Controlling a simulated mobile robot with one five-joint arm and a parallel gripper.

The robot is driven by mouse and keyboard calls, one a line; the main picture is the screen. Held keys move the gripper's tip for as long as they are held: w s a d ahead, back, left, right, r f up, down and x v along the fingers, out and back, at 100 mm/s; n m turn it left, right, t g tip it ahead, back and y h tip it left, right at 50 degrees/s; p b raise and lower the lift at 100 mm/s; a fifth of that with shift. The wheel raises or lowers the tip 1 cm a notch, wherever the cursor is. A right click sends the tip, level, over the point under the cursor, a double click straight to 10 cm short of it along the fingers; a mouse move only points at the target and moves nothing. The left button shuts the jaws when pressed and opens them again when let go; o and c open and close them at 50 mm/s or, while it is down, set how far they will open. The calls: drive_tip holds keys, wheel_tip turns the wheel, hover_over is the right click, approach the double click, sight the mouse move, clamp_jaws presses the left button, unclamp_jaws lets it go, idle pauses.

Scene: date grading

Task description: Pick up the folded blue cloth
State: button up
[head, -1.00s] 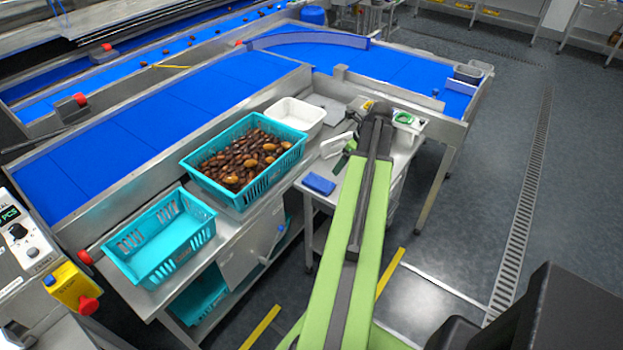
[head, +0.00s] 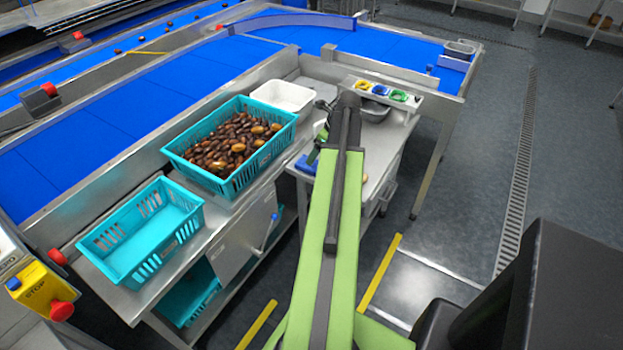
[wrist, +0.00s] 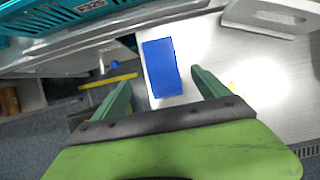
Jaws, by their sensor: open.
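The folded blue cloth (wrist: 161,68) is a flat blue rectangle lying on a metal table (wrist: 222,62). In the wrist view it lies ahead of and between the two green fingers of my gripper (wrist: 160,92). The fingers are spread apart with nothing between them touching. In the head view the cloth (head: 305,165) shows only in part, beside my arm, which hides the rest of it.
A teal crate of dates (head: 178,157) and an empty teal crate (head: 112,233) stand left of the cloth. A white tub (head: 284,95) stands behind. Small coloured items (head: 399,95) sit in a holder at the table's back. A yellow stop box (head: 40,290) is at lower left.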

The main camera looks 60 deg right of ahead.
sight(314, 165)
drive_tip(key=b+x, duration=0.1)
drive_tip(key=x, duration=0.1)
drive_tip(key=shift+f, duration=0.4)
drive_tip(key=shift+r, duration=0.1)
drive_tip(key=b+x, duration=0.5)
drive_tip(key=shift+s+d+f, duration=0.2)
drive_tip(key=shift+f, duration=0.05)
drive_tip(key=shift+r, duration=0.15)
drive_tip(key=shift+c, duration=0.2)
drive_tip(key=c, duration=1.4)
drive_tip(key=shift+r, duration=0.1)
